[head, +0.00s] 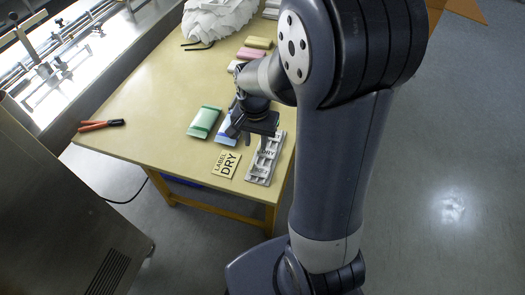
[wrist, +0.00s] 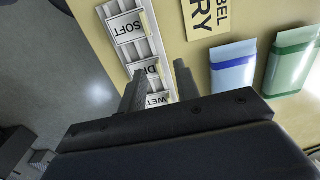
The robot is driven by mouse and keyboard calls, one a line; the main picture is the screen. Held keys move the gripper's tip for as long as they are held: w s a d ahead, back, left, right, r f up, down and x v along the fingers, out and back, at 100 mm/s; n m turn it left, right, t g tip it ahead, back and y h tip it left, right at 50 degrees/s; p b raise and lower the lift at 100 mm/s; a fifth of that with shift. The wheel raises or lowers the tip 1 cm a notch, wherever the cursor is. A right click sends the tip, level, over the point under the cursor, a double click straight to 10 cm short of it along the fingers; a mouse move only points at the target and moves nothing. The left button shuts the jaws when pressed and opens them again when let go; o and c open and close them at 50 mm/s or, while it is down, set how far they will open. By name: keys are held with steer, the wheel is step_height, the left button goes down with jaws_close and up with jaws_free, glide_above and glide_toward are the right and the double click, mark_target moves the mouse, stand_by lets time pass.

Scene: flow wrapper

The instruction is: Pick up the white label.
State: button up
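A pale grey rack (head: 275,143) stands at the table's near right corner, and it also shows in the wrist view (wrist: 155,33). The DRY and WET labels are partly covered by my gripper's fingers. My gripper (wrist: 158,80) is open, its two fingers spread over the rack by the DRY and WET labels, with nothing seen held. In the head view my gripper (head: 253,135) is just above the rack. I cannot tell whether it touches a label.
A tan card (head: 226,165) reading LABEL DRY lies left of the rack. Blue (wrist: 233,68) and green (head: 204,122) packs lie close by; pink and yellow packs lie farther back. Red-handled pliers (head: 100,125) lie at the left edge. The table's middle (head: 165,110) is clear.

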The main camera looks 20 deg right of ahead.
mark_target(258, 153)
steer(key=f, duration=0.2)
steer(key=shift+d+f, duration=0.35)
steer(key=shift+f, duration=0.05)
steer(key=shift+w+f, duration=0.1)
steer(key=shift+f, duration=0.4)
steer(key=shift+c, duration=0.4)
jaws_close()
